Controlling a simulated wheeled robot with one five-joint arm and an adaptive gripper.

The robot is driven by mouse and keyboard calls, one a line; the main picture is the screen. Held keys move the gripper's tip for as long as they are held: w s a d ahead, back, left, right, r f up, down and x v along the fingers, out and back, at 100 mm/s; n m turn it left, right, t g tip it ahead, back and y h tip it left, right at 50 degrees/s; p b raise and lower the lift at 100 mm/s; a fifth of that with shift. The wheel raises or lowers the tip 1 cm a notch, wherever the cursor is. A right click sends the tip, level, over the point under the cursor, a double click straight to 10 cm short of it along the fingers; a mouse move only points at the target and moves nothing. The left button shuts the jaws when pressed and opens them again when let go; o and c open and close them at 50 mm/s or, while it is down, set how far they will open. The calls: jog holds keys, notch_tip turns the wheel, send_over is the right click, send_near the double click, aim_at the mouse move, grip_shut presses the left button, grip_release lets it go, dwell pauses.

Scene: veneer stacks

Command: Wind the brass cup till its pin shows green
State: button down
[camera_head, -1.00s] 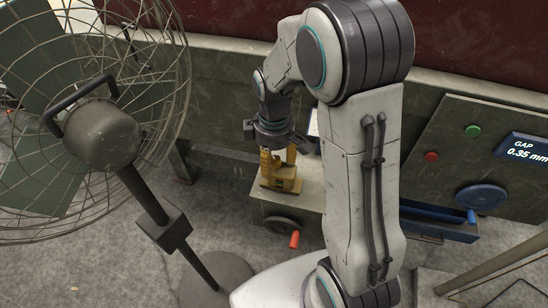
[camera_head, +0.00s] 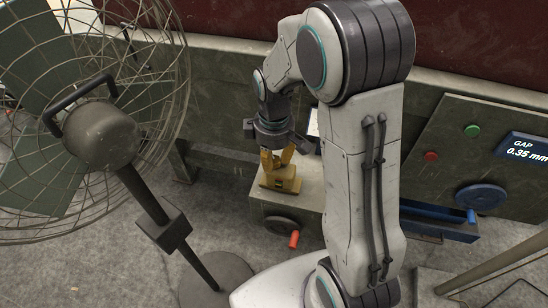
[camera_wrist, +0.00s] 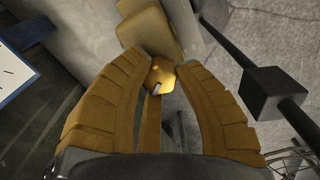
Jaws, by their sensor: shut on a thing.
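The brass cup (camera_wrist: 161,75) shows in the wrist view as a small, bright yellow, many-sided piece between my fingertips. A small dark slot with a pale edge shows on its near side; I see no green there. In the head view my gripper (camera_head: 276,160) points down at a yellow fitting (camera_head: 283,181) on top of a grey box (camera_head: 309,196). The cup itself is too small or hidden to make out in the head view.
A large caged fan (camera_head: 100,135) on a stand is at the left. A grey panel (camera_head: 450,155) at the right has green and red buttons, a blue handwheel (camera_head: 481,197) and a display reading GAP 0.35 mm. A handwheel with an orange grip (camera_head: 294,239) is on the box front.

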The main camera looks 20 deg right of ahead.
aim_at(273, 159)
jog(key=shift+m+b, duration=0.55)
jog(key=shift+m, duration=1.35)
jog(key=c, duration=0.9)
grip_release()
jog(key=shift+o, duration=0.2)
notch_tip(273, 159, up, 12)
